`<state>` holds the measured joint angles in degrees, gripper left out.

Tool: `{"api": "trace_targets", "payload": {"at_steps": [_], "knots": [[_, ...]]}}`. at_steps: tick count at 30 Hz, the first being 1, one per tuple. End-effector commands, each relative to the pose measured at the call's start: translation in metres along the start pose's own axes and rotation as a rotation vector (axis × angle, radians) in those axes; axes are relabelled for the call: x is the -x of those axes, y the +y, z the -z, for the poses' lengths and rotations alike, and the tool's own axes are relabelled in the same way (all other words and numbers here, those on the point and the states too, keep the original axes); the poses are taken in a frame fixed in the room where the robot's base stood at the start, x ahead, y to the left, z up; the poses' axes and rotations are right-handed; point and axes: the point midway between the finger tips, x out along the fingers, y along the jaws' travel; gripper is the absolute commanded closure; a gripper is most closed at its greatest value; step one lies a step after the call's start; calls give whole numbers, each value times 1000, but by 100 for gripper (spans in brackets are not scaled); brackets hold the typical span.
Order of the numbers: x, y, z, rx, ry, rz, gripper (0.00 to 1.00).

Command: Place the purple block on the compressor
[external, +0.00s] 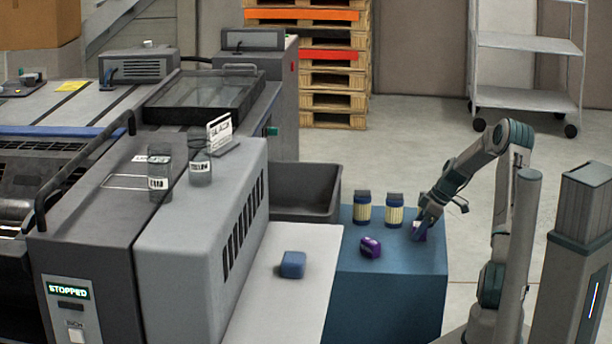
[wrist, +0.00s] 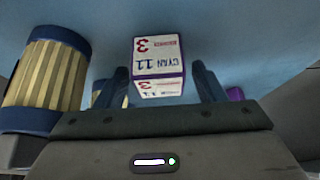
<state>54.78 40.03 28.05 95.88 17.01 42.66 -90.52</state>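A block with purple edges and a white printed label (wrist: 158,58) is between the two fingers of my gripper (wrist: 165,88) in the wrist view. Narrow gaps seem to show beside it, so the fingers look open around it. In the external view my gripper (external: 420,226) is low over the right part of the blue stand, and a bit of the purple block (external: 421,236) shows under it. A grey finned box (external: 140,66) on the large machine may be the compressor; I cannot tell for certain.
Another purple item (external: 370,246) and two blue-and-cream canisters (external: 362,207) (external: 394,209) stand on the blue stand (external: 385,300). A blue block (external: 292,264) lies on the white surface (external: 285,305). Glass jars (external: 159,180) (external: 200,168) and a sign (external: 220,132) stand on the machine.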

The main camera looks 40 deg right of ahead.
Motion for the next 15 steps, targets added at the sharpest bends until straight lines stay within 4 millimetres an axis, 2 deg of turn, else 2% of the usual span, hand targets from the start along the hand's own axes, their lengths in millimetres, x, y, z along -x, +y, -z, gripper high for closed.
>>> {"api": "trace_targets", "payload": {"at_steps": [5, 7, 15], "knots": [[3, 0, 2, 0, 0, 0, 37], [10, 1, 2, -1, 0, -2, 37], [68, 1, 3, -2, 0, -4, 37]]}}
